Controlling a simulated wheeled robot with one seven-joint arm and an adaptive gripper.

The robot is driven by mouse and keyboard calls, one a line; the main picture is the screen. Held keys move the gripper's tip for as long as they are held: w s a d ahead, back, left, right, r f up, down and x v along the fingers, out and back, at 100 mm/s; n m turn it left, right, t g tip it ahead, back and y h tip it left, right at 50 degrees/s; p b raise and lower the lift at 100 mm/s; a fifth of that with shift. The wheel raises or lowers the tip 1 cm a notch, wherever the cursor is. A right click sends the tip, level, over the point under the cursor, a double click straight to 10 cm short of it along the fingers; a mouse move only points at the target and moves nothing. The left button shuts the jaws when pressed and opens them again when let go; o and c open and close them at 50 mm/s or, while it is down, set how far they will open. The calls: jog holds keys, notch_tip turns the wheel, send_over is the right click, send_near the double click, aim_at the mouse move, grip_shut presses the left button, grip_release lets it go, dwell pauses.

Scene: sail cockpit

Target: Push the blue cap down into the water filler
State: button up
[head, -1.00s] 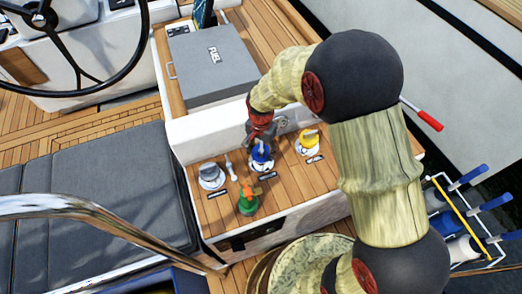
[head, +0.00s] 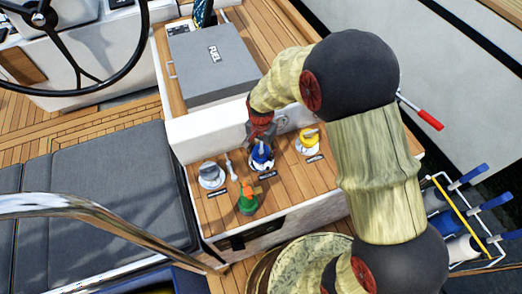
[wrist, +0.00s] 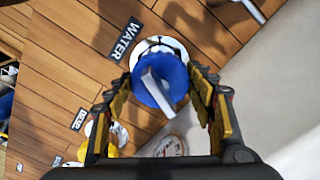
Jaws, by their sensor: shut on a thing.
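The blue cap (head: 262,154) sits at the white-rimmed water filler (head: 259,168) on the teak-topped box in the head view. In the wrist view the blue cap (wrist: 175,72), with its pale grey handle bar, is between my gripper's fingers, beside the WATER label. A part of the filler's white rim (wrist: 160,45) shows behind it. My gripper (wrist: 163,92) is shut on the cap, a finger on each side. In the head view my gripper (head: 260,139) reaches the cap from behind. How deep the cap sits cannot be told.
A yellow cap (head: 309,135) is to the right and a grey cap (head: 211,173) to the left. A green bottle (head: 247,204) with an orange top stands in front. A grey FUEL box (head: 214,62) is behind.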

jog(key=shift+f, duration=0.15)
jog(key=o, duration=1)
jog(key=shift+r+p, duration=4)
jog(key=shift+r, duration=1.55)
